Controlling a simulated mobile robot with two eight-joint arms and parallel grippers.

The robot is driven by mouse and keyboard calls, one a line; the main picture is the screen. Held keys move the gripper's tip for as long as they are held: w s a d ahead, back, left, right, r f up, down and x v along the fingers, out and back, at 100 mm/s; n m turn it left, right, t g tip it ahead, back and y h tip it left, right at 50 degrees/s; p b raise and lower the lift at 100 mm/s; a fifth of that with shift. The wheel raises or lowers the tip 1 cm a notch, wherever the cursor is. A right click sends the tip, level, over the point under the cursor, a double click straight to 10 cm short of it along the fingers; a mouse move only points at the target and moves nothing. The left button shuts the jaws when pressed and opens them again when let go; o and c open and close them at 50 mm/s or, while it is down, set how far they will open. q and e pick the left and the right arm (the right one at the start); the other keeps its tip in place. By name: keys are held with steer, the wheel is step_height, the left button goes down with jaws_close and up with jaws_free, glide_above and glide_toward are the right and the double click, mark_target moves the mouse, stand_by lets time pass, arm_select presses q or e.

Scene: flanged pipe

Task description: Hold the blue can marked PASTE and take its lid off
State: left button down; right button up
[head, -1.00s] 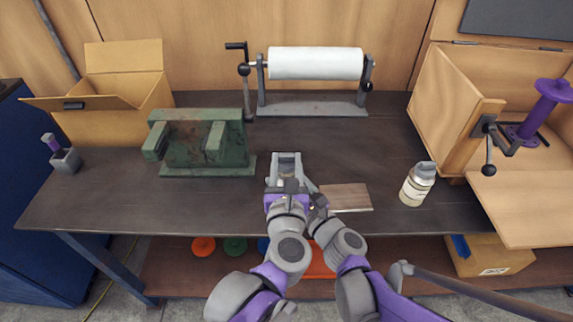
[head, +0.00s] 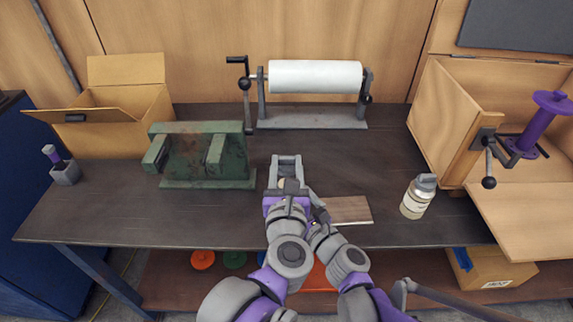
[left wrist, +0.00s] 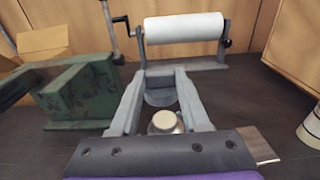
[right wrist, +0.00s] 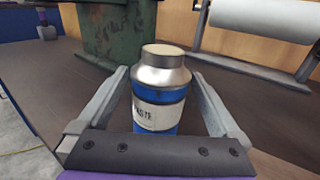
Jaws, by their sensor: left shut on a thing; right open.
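The blue can marked PASTE (right wrist: 157,113) stands upright on the bench in the right wrist view, with a silver shoulder and a cream top. No grey lid sits on it. Its top also shows in the left wrist view (left wrist: 166,121). My left gripper (head: 285,160) is shut on a grey round piece, apparently the lid (left wrist: 158,90), apart from the can top and beyond it in the left wrist view. My right gripper (right wrist: 160,74) is open, its fingers on either side of the can. In the head view my arms hide most of the can.
A wooden board (head: 348,210) lies just right of the can. A white bottle (head: 418,197) stands farther right. A green block-like fixture (head: 208,155) is on the left, a white roll on a stand (head: 315,77) at the back. Bench between them is clear.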

steer(key=v, duration=1)
steer(key=shift+s+d, duration=0.15)
steer(key=shift+s, duration=0.15)
steer(key=shift+s+d, duration=0.2)
steer(key=shift+s, duration=0.1)
steer(key=shift+f, duration=0.1)
